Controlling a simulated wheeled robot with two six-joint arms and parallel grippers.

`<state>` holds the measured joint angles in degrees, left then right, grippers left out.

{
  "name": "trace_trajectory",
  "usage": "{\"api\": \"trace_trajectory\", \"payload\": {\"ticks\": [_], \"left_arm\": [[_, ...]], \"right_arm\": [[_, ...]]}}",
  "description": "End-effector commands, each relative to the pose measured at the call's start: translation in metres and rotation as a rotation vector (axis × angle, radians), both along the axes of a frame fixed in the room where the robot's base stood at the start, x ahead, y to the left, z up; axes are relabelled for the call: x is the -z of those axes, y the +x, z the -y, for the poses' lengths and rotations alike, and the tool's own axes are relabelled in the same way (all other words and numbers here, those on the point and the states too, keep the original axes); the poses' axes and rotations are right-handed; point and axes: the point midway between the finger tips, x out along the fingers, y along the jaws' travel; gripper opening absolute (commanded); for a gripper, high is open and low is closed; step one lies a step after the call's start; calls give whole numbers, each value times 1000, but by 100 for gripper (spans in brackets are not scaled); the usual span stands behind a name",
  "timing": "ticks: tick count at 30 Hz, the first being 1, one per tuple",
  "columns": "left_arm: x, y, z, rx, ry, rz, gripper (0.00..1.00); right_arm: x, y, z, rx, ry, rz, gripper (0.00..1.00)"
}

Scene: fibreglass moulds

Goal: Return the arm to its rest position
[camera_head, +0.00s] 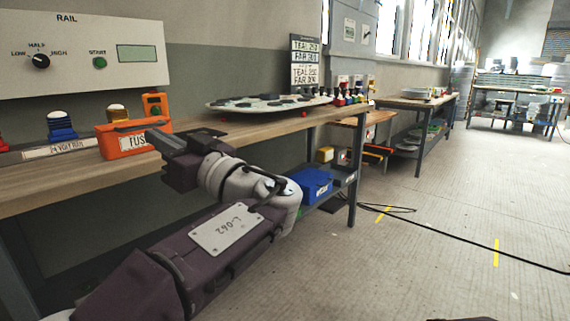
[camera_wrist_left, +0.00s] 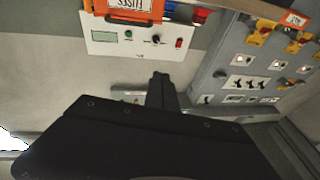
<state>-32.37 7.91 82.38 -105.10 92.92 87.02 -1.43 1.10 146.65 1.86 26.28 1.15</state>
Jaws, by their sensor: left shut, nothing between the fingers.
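My left arm (camera_head: 215,240) reaches in from the bottom left of the head view, its forearm labelled L-062. My left gripper (camera_head: 160,138) is at its upper end, above the front edge of the workbench and in front of the orange fuse box. In the left wrist view the gripper's fingers (camera_wrist_left: 161,84) are together with nothing between them.
The orange fuse box (camera_head: 122,141) stands on the wooden bench (camera_head: 232,124), close behind my gripper. A white RAIL panel (camera_head: 80,62) is on the wall. A white board (camera_head: 268,102) lies farther along. A black cable (camera_head: 470,245) crosses the open floor at right.

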Motion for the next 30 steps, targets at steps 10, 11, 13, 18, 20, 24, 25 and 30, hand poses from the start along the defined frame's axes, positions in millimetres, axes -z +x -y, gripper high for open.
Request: {"api": "trace_trajectory", "payload": {"ticks": [10,11,13,18,20,24,25,30], "left_arm": [[121,-4,-99,-145,-212,-539,0],[140,-9,-106,-150,-249,-617,0],[193,-30,-118,-144,-358,-817,0],[321,-108,-98,-17,-708,-1256,0],[354,-133,-78,59,-823,-1351,0],[409,-176,-23,277,-1038,-1474,0],[418,-182,-10,330,-1069,-1487,0],[441,-172,39,651,-1074,-1467,0]], "right_arm": [[-48,0,0,0,0,0,85],[-52,0,0,0,0,0,85],[-63,0,0,0,0,0,85],[-82,0,0,0,0,0,85],[-85,0,0,0,0,0,85],[-87,0,0,0,0,0,85],[-87,0,0,0,0,0,85],[-86,0,0,0,0,0,85]]}}
